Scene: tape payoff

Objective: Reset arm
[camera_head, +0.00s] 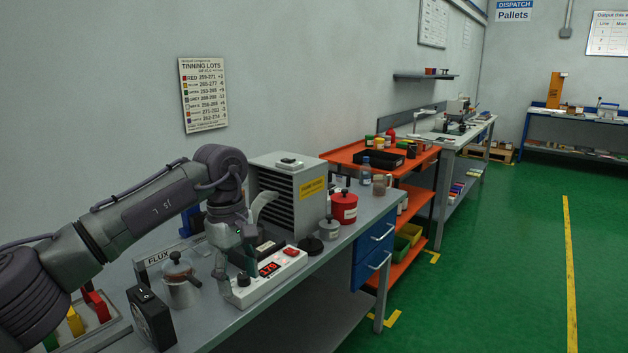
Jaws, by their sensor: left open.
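My left arm (165,205) comes in from the left and bends down at the wrist over the grey workbench (320,275). My left gripper (236,262) points down and is open, with nothing seen between its fingers. My right arm and right gripper are not in view.
A metal pot (181,288), a black box (151,318) and a FLUX holder (155,256) stand near the gripper. A grey fume unit (290,190) and a red can (344,207) stand behind. Orange shelving (420,160) follows. Green floor (500,270) is clear at right.

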